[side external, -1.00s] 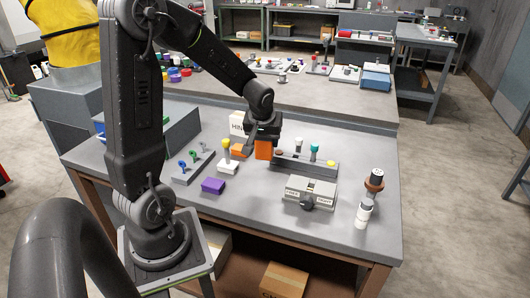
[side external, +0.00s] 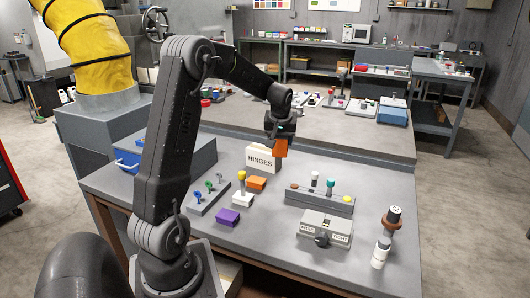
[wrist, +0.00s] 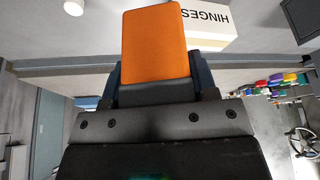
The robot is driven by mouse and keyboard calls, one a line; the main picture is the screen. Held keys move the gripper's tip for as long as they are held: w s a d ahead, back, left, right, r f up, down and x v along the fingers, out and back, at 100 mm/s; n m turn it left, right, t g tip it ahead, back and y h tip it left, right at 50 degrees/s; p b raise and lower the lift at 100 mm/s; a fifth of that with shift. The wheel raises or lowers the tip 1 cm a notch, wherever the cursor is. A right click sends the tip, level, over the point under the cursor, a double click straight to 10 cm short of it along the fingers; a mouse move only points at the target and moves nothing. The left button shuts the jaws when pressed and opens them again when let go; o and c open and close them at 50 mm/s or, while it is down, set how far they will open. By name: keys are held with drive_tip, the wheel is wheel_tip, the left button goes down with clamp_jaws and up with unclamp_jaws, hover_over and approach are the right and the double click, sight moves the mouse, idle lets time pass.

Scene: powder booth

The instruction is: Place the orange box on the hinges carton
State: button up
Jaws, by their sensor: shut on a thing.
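The orange box (side external: 281,148) is held in my gripper (side external: 280,139), slightly tilted in the side view. It fills the top middle of the wrist view (wrist: 154,45), between the fingers of my gripper (wrist: 155,80). The white hinges carton (side external: 261,158) stands upright on the grey table, labelled HINGES. In the side view the held box appears at the carton's upper right corner; I cannot tell its exact height over it. In the wrist view the carton (wrist: 212,22) is partly behind the box, to its right. Its far side is hidden.
Another orange block (side external: 257,183) lies in front of the carton. A yellow-knobbed joystick (side external: 242,190), a purple block (side external: 228,217), a lever panel (side external: 209,196), a knobbed strip (side external: 320,197) and a switch box (side external: 325,230) stand nearby. A blue-handled grey case (side external: 165,155) is at left.

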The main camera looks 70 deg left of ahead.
drive_tip(key=a+r+n, duration=0.1)
drive_tip(key=a+r, duration=0.2)
drive_tip(key=a, duration=1.2)
hover_over(264, 148)
drive_tip(key=shift+f, duration=4.1)
drive_tip(key=shift+f, duration=0.1)
drive_tip(key=o, duration=1)
drive_tip(key=shift+c, duration=0.2)
